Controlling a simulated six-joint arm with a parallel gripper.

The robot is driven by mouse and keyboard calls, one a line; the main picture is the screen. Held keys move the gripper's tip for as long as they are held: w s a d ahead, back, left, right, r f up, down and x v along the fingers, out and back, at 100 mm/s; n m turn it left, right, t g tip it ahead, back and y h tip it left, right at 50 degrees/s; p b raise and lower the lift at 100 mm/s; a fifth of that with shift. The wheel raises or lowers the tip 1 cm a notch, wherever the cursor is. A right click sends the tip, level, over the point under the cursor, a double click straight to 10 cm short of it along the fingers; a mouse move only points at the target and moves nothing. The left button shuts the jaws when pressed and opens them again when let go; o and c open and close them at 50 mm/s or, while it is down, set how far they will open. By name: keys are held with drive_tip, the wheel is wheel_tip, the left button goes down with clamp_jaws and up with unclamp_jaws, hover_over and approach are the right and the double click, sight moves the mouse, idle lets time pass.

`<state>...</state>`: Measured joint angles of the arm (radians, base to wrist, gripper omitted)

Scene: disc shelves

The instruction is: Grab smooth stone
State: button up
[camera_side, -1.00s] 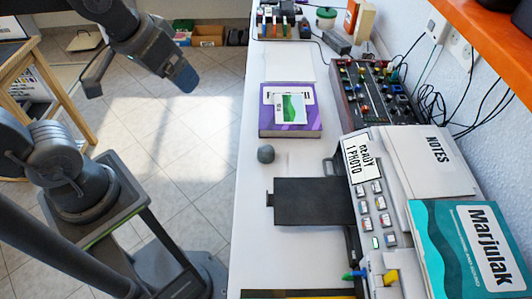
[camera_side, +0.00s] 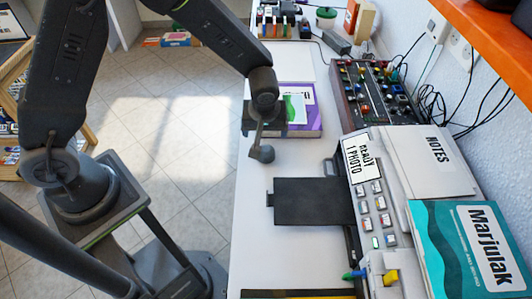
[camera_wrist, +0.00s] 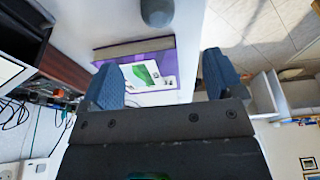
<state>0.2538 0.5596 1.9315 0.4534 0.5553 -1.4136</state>
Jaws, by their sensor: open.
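The smooth stone (camera_side: 265,154) is a small, dark grey, rounded lump on the white table, near its left edge, in the side view. In the wrist view the stone (camera_wrist: 157,12) shows at the top edge, partly cut off. My gripper (camera_side: 257,142) is over the table beside the stone, and a finger overlaps part of it in the side view. In the wrist view my gripper (camera_wrist: 160,66) has its two blue ribbed fingers wide apart, with nothing between them but the background. The stone lies beyond the fingertips. I cannot tell whether a finger touches it.
A purple book (camera_side: 308,121) with a green-and-white card lies just behind the stone, partly hidden by my gripper. A black flat plate (camera_side: 312,200) juts from a keyed device toward the stone. A mixer (camera_side: 372,92) stands at the right. The table's left edge is close.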

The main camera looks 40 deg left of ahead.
sight(266, 149)
drive_tip(key=x, duration=0.8)
drive_tip(key=shift+f, duration=0.15)
drive_tip(key=x, duration=0.5)
drive_tip(key=shift+w+d, duration=0.1)
drive_tip(key=shift+d, duration=0.05)
drive_tip(key=c, duration=1.1)
